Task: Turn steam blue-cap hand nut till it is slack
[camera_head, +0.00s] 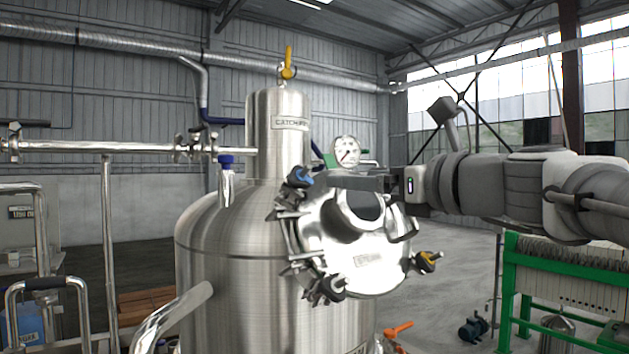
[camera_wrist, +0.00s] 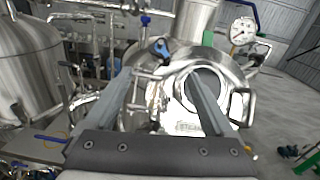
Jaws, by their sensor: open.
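The blue-cap hand nut (camera_head: 300,177) sits at the upper left rim of the round steel manway cover (camera_head: 362,262) on the tank. In the wrist view the blue-cap nut (camera_wrist: 160,48) lies ahead of my fingers, between their lines. My gripper (camera_head: 322,181) reaches in from the right, in front of the cover's top, with its fingertips close to the nut. In the wrist view my gripper (camera_wrist: 158,72) shows two grey fingers wide apart with nothing held. Whether a finger touches the nut cannot be told.
A yellow-cap nut (camera_head: 427,262) and a dark nut (camera_head: 333,288) sit elsewhere on the cover rim. A pressure gauge (camera_head: 346,151) stands behind my gripper. A blue-topped valve (camera_head: 226,162) is on the tank's left shoulder. A green-framed unit (camera_head: 510,285) stands right.

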